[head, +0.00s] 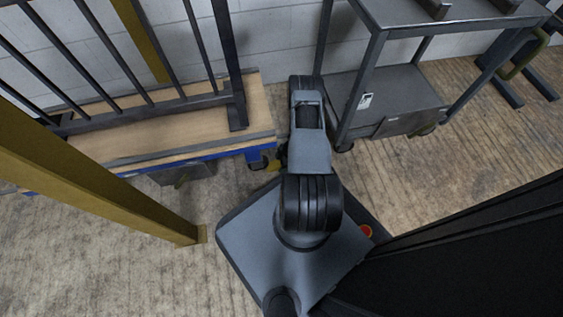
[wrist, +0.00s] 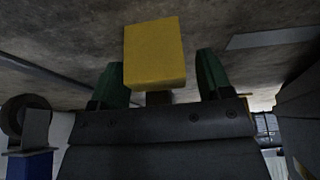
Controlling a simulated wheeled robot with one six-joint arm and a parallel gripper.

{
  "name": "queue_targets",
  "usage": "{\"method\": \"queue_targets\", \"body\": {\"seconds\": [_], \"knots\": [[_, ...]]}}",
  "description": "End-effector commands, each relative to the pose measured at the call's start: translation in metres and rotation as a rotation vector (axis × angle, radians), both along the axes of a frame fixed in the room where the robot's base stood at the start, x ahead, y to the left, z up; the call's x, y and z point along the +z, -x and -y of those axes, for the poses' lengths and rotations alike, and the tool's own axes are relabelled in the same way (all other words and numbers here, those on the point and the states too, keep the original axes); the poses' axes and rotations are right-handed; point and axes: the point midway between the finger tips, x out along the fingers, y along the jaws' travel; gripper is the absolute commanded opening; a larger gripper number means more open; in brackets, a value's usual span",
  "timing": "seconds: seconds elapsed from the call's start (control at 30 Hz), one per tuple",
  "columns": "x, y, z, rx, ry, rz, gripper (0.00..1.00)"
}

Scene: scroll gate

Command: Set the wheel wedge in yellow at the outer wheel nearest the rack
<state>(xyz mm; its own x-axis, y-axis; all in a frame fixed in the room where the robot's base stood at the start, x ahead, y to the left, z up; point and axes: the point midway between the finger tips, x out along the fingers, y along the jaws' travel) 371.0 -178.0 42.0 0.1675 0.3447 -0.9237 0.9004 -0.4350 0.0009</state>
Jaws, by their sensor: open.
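In the wrist view, which looks upside down with the floor at the top, the yellow wedge (wrist: 154,52) shows as a plain block between the two green fingers of my gripper (wrist: 157,78). The fingers stand apart on either side of it, with a visible gap at the right, so it is not clamped. A dark caster wheel (wrist: 20,116) on a blue frame (wrist: 30,165) is at the lower left, apart from the wedge. In the head view my arm hides the gripper. A small yellow patch (head: 272,165) shows beside a caster (head: 257,158); I cannot tell whether it is the wedge.
A wood-topped platform (head: 150,150) with a blue edge carries a dark barred frame (head: 237,70) at left. A yellow post (head: 100,185) stands before it. A grey shelf trolley (head: 395,95) on casters is at right, by a dark stand (head: 510,75). Floor between is open.

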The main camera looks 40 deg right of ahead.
Motion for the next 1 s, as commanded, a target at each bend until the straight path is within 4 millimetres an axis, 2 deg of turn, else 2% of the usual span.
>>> {"method": "queue_targets", "body": {"seconds": [0.27,0.7,1.0], "knots": [[0.006,0.000,0.001,-0.001,0.000,0.000,0.72],[0.082,0.013,0.029,-0.002,0.002,0.001,0.72],[0.112,0.017,0.041,-0.003,0.006,0.003,0.72]]}}
